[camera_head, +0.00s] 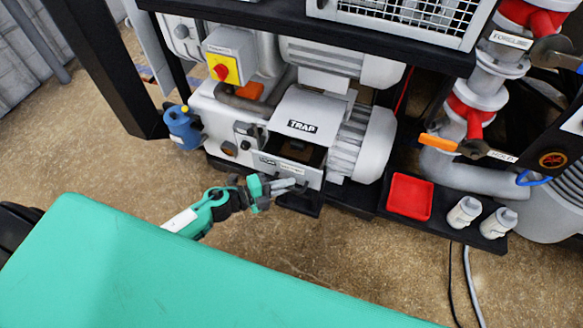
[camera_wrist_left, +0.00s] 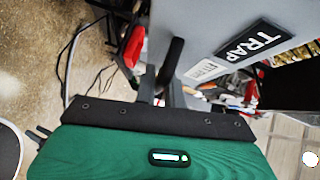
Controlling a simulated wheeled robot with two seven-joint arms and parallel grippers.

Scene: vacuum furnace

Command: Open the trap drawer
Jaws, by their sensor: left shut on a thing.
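The trap unit is a pale grey box with a black TRAP label (camera_head: 302,127) on the pump. Its drawer (camera_head: 308,175) stands partly out below the label, and its dark inside shows between the front and the housing. My left gripper (camera_head: 291,186) is at the drawer front, with its fingers shut on the drawer's handle. The dark handle bar (camera_wrist_left: 174,58) shows in the left wrist view, between the fingers (camera_wrist_left: 162,90). The fingers hide part of the handle. My right gripper is not in view.
A red tray (camera_head: 410,196) and two white cylinders (camera_head: 480,217) stand on the low shelf at right. A blue canister (camera_head: 183,127) is left of the pump. A black frame post (camera_head: 105,60) stands at left. The floor before the drawer is clear.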

